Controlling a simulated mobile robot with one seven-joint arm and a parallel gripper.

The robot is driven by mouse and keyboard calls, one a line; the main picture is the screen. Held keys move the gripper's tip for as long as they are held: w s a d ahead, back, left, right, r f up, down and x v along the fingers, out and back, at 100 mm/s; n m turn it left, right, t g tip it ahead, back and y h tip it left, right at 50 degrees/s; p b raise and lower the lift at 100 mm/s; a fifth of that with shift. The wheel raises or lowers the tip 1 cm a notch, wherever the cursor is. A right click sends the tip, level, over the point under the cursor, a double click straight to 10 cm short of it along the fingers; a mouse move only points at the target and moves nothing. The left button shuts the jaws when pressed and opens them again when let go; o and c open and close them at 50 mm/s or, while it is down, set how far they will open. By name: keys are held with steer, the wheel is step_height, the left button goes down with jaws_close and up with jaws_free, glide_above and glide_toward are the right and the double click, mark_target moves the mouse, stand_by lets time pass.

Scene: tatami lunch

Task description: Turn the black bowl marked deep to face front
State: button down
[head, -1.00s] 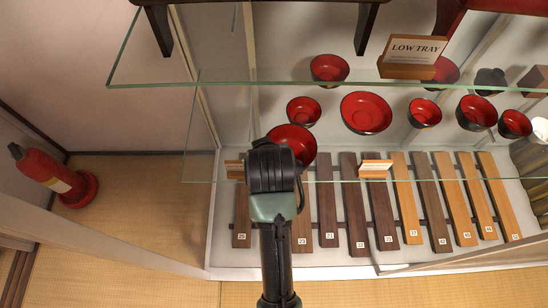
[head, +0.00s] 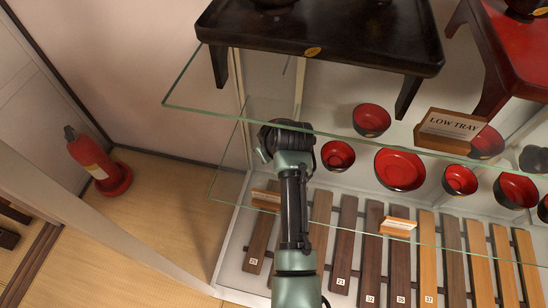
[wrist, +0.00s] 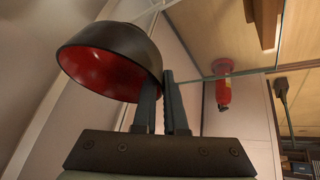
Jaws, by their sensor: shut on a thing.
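A bowl, black outside and red inside, shows large in the wrist view (wrist: 112,62). It is tipped, with its red inside turned toward the lower left of that picture. My gripper (wrist: 163,88) is shut on the bowl's rim at its lower right side. In the head view my gripper (head: 284,136) is at the left end of the glass case, and the held bowl is hidden behind it. No marking is visible on the held bowl.
A glass shelf edge (head: 330,138) runs above my gripper. Several red-lined bowls stand to the right, the nearest a small one (head: 338,155). Above are a dark tray (head: 320,40) and a LOW TRAY sign (head: 450,130). Numbered wooden slats lie below. A fire extinguisher (head: 95,165) stands left.

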steer(key=shift+w+n, duration=0.25)
steer(key=shift+n, duration=0.05)
steer(key=shift+s+d+f+n+y+b, duration=0.2)
steer(key=shift+n+y+b, duration=0.25)
steer(key=shift+b, duration=0.3)
steer(key=n+g+b, duration=0.1)
steer(key=d+n+y+b, duration=0.1)
steer(key=n+b, duration=0.1)
steer(key=s+d+n+g+y+b, duration=0.1)
steer(key=n+b, duration=0.1)
steer(key=shift+g, duration=0.3)
steer(key=n+b, duration=0.1)
steer(key=b, duration=0.1)
steer(key=d+n+g+b, duration=0.1)
steer(key=n+b, duration=0.1)
steer(key=b, duration=0.1)
steer(key=shift+s+d+n+g+y, duration=0.15)
steer(key=shift+d+n+g+y, duration=0.1)
steer(key=shift+g, duration=0.05)
steer(key=d+n+g+b, duration=0.1)
steer(key=n+g+b, duration=0.1)
steer(key=n+b, duration=0.1)
steer(key=shift+d+b, duration=0.2)
steer(key=shift+b, duration=0.6)
steer(key=shift+f, duration=0.5)
steer(key=shift+f+b, duration=0.25)
steer(key=shift+b, duration=0.1)
steer(key=c, duration=0.9)
jaws_free()
